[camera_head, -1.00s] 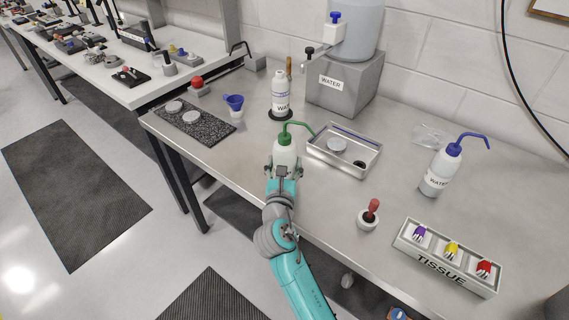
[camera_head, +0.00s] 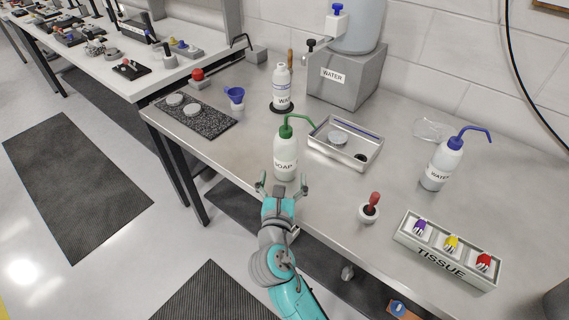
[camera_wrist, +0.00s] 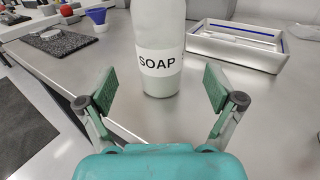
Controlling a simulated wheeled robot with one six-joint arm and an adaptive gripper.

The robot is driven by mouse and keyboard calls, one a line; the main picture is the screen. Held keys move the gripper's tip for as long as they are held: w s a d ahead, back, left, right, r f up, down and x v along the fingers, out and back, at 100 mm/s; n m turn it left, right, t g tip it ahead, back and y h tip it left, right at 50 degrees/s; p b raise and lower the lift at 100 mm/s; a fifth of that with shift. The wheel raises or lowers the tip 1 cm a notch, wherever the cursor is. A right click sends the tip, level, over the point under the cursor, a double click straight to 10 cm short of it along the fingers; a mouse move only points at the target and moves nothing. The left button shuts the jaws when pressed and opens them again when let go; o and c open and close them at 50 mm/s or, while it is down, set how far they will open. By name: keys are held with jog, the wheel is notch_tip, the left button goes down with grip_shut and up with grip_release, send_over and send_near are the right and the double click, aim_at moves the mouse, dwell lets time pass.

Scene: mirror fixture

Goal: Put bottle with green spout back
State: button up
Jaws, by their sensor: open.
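The bottle with the green spout (camera_head: 285,158) stands upright on the metal bench and bears a SOAP label. In the wrist view the soap bottle (camera_wrist: 159,60) stands just beyond the fingertips, its top cut off by the frame. My gripper (camera_head: 282,186) is open and empty at the near side of the bottle, close to the bench's front edge. In the wrist view the open fingers of my gripper (camera_wrist: 160,88) spread to both sides of the label, apart from the bottle.
A metal tray (camera_head: 373,160) lies right of the soap bottle. A white bottle (camera_head: 281,84) stands on a dark round base behind. A blue-spouted water bottle (camera_head: 437,165), a red-handled stamp-like object (camera_head: 369,209) and a tissue box (camera_head: 440,262) stand right. A dark slab (camera_head: 205,125) lies left.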

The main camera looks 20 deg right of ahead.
jog(key=shift+v, duration=2.15)
